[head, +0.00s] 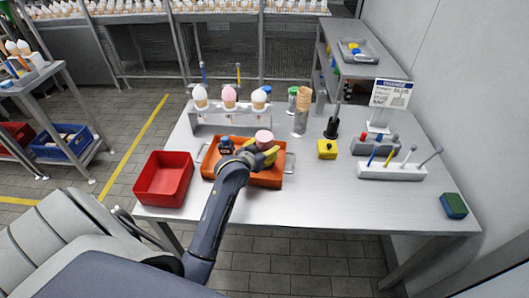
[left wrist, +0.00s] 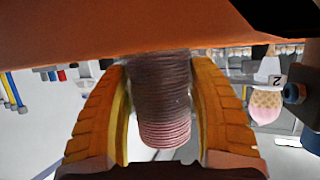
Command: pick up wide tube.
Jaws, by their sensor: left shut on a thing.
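The wide tube is a pink ribbed cylinder; its pink round end (head: 264,136) shows over the orange tray (head: 289,168) in the head view. In the left wrist view the ribbed tube (left wrist: 162,100) stands between the two yellow fingers, dark near the orange surface and pinker at its other end. My left gripper (head: 262,149) is shut on the tube, with the yellow fingers on either side. I cannot tell whether the tube touches the tray. My right gripper is not in view.
A red bin (head: 163,180) stands left of the tray. Behind is a rack (head: 215,113) with several cones. A cone stack (head: 303,101), a yellow block (head: 327,149) and a white tool holder (head: 392,171) stand to the right. The table's front right is mostly clear.

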